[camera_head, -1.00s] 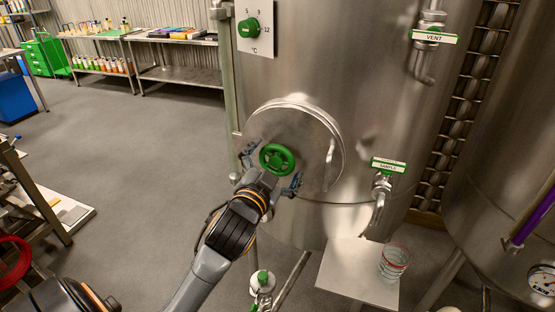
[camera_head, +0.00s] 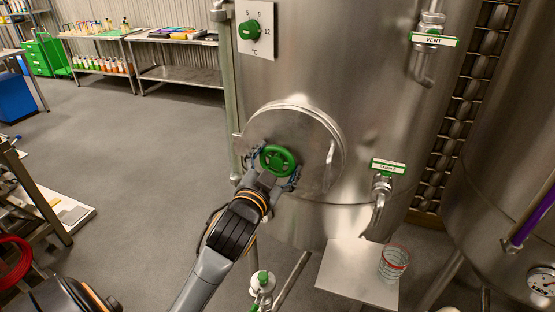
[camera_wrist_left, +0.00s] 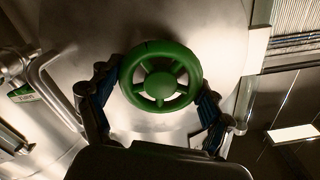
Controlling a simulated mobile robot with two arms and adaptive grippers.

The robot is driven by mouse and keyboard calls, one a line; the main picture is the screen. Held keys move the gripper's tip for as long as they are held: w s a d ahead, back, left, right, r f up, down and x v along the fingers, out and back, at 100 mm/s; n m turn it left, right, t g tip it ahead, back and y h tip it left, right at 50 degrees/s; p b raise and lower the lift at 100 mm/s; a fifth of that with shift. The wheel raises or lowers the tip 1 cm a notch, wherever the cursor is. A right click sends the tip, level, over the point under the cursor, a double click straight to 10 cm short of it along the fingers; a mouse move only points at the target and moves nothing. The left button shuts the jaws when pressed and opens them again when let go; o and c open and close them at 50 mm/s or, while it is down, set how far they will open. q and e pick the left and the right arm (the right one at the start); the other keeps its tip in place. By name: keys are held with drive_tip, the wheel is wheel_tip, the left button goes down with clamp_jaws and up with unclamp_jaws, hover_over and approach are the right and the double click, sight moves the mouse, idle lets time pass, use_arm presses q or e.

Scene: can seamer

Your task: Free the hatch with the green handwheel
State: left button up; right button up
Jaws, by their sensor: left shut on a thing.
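The green handwheel (camera_head: 278,159) sits at the middle of the round steel hatch (camera_head: 318,128) on the tank's front. The hatch lies against the tank, with a bar handle (camera_head: 330,165) on its right side. My left gripper (camera_head: 274,165) is at the wheel, one finger on each side, shut on its rim. In the left wrist view the spoked wheel (camera_wrist_left: 161,76) shows whole between the two blue-padded fingers (camera_wrist_left: 155,95). My right gripper is not in view.
A sample tap (camera_head: 381,188) with a green label is right of the hatch. Below it a glass (camera_head: 393,262) stands on a small steel shelf (camera_head: 345,280). A green temperature knob (camera_head: 249,29) is above left. The floor to the left is largely clear.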

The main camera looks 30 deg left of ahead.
use_arm(q)
drive_tip(key=n+p, duration=0.1)
drive_tip(key=n, duration=0.3)
drive_tip(key=shift+r+p, duration=0.1)
drive_tip(key=shift+p, duration=0.2)
drive_tip(key=shift+n+p, duration=0.6)
drive_tip(key=shift+n, duration=0.8)
drive_tip(key=o, duration=1.1)
drive_tip(key=v, duration=0.7)
drive_tip(key=shift+s, duration=0.25)
